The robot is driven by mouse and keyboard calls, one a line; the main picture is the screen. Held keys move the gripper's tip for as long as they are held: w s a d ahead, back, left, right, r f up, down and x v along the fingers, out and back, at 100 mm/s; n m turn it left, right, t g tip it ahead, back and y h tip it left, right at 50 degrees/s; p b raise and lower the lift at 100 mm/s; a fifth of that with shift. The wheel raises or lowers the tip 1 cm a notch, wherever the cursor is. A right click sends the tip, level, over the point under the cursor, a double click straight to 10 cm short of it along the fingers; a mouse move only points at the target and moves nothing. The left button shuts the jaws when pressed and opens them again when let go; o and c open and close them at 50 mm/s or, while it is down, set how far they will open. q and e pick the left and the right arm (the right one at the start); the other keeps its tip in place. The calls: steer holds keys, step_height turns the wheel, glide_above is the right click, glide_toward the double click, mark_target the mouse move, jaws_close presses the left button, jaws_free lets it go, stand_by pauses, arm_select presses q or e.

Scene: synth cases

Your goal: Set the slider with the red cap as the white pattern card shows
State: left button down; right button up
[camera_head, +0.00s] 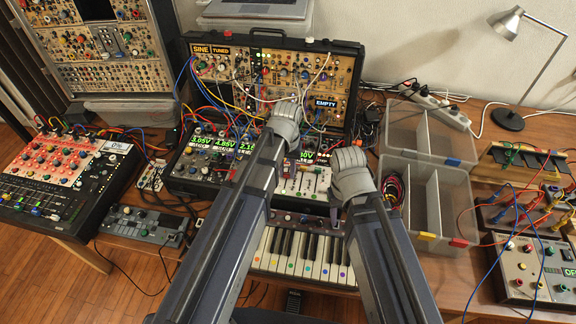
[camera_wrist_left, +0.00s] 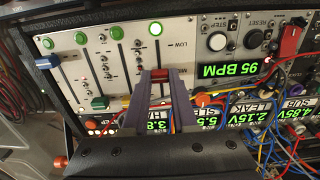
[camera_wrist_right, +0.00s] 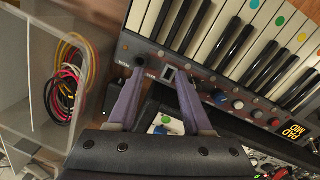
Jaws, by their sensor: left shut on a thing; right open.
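The slider with the red cap (camera_wrist_left: 160,73) is on a pale slider panel (camera_wrist_left: 130,48) in the left wrist view. My left gripper (camera_wrist_left: 159,79) is shut on the red cap, and its fingers hide part of that slider's track. A slider with a blue cap (camera_wrist_left: 100,102) stands to the left on the same panel. The panel also shows in the head view (camera_head: 306,184). My right gripper (camera_wrist_right: 156,83) is open and empty beside the keyboard's end in the right wrist view. I cannot make out the white pattern card for certain.
The keyboard (camera_head: 305,256) lies in front of the panel. Modules with green displays (camera_head: 208,142) and patch cables crowd the panel's left. A clear divided bin (camera_head: 422,215) stands at the right. An open synth case (camera_head: 345,62) stands behind.

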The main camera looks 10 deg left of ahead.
mark_target(287, 173)
arm_select(q)
steer(key=c, duration=1)
jaws_free()
steer(key=shift+o, duration=0.2)
steer(key=shift+r, duration=0.1)
arm_select(e)
steer(key=shift+r, duration=0.15)
arm_select(q)
step_height(287, 173, up, 8)
steer(key=p, duration=0.8)
steer(key=shift+f, duration=0.2)
arm_select(e)
step_height(287, 173, up, 8)
steer(key=shift+f, duration=0.25)
arm_select(q)
steer(key=s+d+m+y, duration=0.1)
steer(key=s+d+m, duration=0.2)
steer(key=s, duration=0.9)
steer(key=d, duration=0.3)
steer(key=shift+s+m, duration=0.35)
steer(key=shift+m, duration=0.05)
